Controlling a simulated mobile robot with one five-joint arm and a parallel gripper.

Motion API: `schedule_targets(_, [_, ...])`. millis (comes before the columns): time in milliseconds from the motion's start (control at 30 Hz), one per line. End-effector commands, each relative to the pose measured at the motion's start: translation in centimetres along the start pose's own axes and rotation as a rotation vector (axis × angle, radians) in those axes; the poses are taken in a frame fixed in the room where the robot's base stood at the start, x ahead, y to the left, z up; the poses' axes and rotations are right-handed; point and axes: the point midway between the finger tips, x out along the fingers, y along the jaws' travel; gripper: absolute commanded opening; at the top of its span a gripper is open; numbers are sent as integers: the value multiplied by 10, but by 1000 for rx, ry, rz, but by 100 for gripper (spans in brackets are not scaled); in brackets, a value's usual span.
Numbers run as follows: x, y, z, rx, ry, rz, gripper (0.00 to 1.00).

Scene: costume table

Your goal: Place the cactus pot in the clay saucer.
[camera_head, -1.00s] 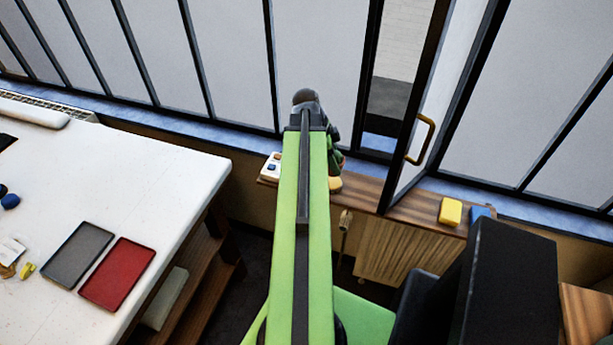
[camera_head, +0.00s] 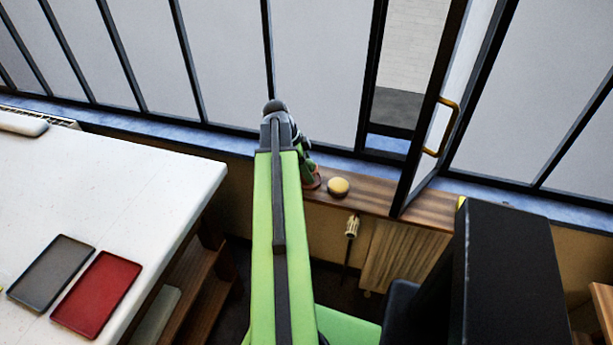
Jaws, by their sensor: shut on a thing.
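My gripper (camera_head: 303,148) is at the far end of my green arm, above the wooden sill shelf below the windows. My arm hides most of it, and its fingertips do not show clearly. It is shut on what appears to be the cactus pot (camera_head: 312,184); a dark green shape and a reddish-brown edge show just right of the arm. I cannot tell whether the pot touches the shelf. I cannot make out the clay saucer; it may be hidden behind my arm or the pot.
A yellow dome-shaped thing (camera_head: 338,187) sits on the wooden shelf (camera_head: 372,197) just right of the pot. An open window sash (camera_head: 436,130) with a brass handle stands farther right. A white table (camera_head: 110,190) at left holds a grey tray (camera_head: 52,272) and a red tray (camera_head: 98,296).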

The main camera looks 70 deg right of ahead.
Motion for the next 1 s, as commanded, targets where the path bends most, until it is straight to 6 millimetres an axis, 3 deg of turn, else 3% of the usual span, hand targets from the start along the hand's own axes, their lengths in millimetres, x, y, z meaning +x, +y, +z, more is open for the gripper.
schedule_targets(267, [4,-1,-4,7,0,3,12])
schedule_targets(300, [3,-1,-4,7,0,3,64])
schedule_targets(433, [2,-1,-5,8,0,3,81])
schedule_targets(800, [0,-1,-6,8,0,4,82])
schedule_targets(1000, [-25,-1,-9,6,0,3,82])
